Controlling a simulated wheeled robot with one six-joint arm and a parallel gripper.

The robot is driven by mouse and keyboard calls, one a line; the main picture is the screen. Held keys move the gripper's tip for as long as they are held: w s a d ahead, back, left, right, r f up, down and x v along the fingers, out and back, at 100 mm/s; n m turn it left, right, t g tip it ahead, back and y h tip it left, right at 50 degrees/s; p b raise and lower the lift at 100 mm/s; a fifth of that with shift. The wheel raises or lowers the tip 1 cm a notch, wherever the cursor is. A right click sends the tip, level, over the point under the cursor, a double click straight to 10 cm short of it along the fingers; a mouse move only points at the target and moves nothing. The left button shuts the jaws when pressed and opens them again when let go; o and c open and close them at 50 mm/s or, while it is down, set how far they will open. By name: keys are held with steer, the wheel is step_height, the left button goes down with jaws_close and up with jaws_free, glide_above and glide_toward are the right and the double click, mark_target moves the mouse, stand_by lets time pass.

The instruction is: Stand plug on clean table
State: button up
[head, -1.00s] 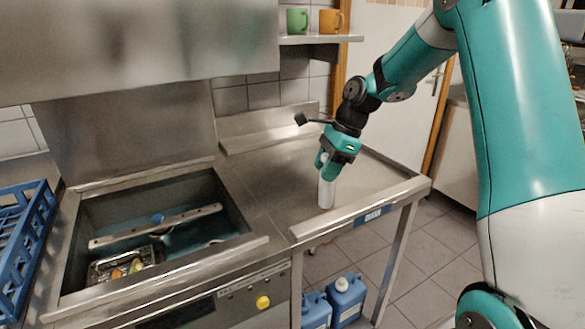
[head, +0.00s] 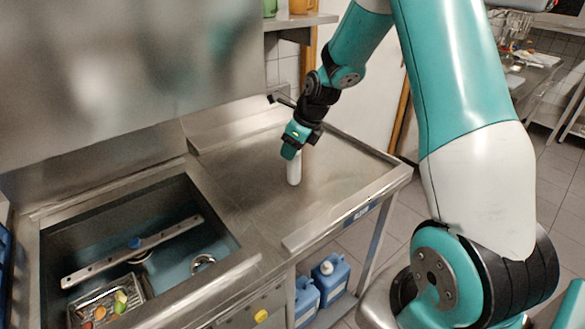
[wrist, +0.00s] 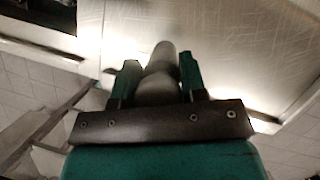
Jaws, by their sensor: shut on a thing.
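The plug (head: 294,170) is a pale, upright cylinder at the clean table, the steel surface (head: 345,185) right of the sink. My gripper (head: 291,152) is above it, shut on its upper part. In the wrist view the plug (wrist: 163,66) lies between the two green fingers of my gripper (wrist: 157,78). The plug's lower end appears at or very near the table top; I cannot tell whether it touches. Its top is hidden by my gripper.
The sink (head: 215,245) on the left holds a wash arm (head: 170,237) and a wire basket (head: 135,290) with food scraps. A raised rim edges the table's front. Blue canisters (head: 330,278) stand beneath. The table around the plug is clear.

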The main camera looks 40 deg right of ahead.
mark_target(293, 170)
step_height(293, 170, down, 7)
steer(key=shift+f+p, duration=0.15)
steer(key=shift+p, duration=0.35)
steer(key=shift+f, duration=0.2)
steer(key=o, duration=1)
steer(key=shift+r, duration=0.1)
steer(key=shift+c, duration=0.2)
steer(key=shift+r, duration=0.1)
steer(key=b+v, duration=0.2)
steer(key=v, duration=1)
